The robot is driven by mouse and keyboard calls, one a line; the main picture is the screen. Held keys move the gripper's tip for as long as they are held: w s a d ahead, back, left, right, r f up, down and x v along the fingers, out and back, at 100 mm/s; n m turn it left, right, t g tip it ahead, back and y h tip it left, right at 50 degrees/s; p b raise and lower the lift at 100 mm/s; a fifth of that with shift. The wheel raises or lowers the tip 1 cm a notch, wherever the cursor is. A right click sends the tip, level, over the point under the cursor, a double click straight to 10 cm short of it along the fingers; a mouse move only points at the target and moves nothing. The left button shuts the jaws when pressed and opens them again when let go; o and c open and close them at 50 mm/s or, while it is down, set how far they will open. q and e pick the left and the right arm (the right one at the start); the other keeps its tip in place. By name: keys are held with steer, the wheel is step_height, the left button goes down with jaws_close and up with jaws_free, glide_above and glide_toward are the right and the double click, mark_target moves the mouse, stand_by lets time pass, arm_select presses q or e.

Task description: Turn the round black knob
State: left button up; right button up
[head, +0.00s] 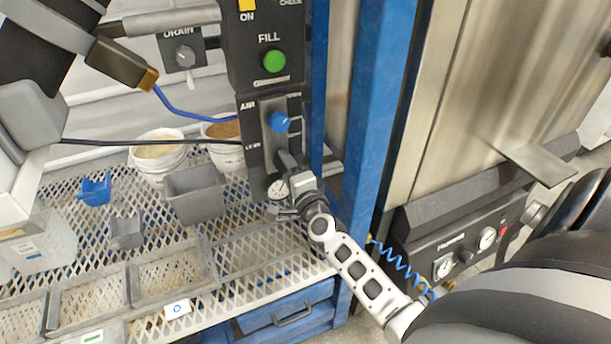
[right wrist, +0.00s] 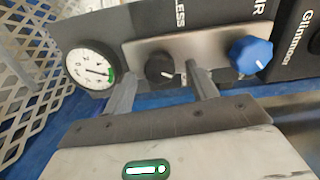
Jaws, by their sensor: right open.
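The round black knob (right wrist: 160,68) is on a metal plate of the dark control panel in the right wrist view, with a white pointer line. The blue knob (right wrist: 250,55) is to its right and a round white gauge (right wrist: 90,66) to its left. My right gripper (right wrist: 162,72) is open, with one finger on each side of the black knob; I cannot tell whether they touch it. In the head view my right gripper (head: 287,166) is in front of the lower panel and hides the black knob.
The blue knob (head: 279,122) sits just above my right gripper in the head view. A green FILL button (head: 274,61) and a DRAIN knob (head: 184,55) are higher up. A blue post (head: 368,110) stands to the right. A mesh shelf (head: 225,257) with bins lies below left.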

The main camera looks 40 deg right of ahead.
arm_select(q)
steer(key=shift+f, duration=0.15)
arm_select(e)
steer(key=v, duration=1.3)
steer(key=shift+w, duration=0.1)
arm_select(q)
steer(key=r+p, duration=0.1)
steer(key=p, duration=0.1)
steer(key=r+p, duration=0.1)
steer(key=p, duration=0.1)
steer(key=shift+a+g+p, duration=0.3)
steer(key=shift+p, duration=0.1)
arm_select(e)
steer(key=s+a+f+n+g+y, duration=0.1)
steer(key=s+a+n+g+y, duration=0.2)
steer(key=s+a+n, duration=0.2)
steer(key=s+a+f+n+g+y, duration=0.1)
steer(key=s+a+n+g+y, duration=0.3)
steer(key=a+n, duration=0.8)
steer(key=s+n, duration=0.1)
steer(key=n, duration=0.4)
steer(key=shift+s+a, duration=0.25)
arm_select(q)
steer(key=shift+s, duration=0.1)
arm_select(e)
steer(key=shift+y, duration=0.3)
arm_select(q)
steer(key=shift+y, duration=0.3)
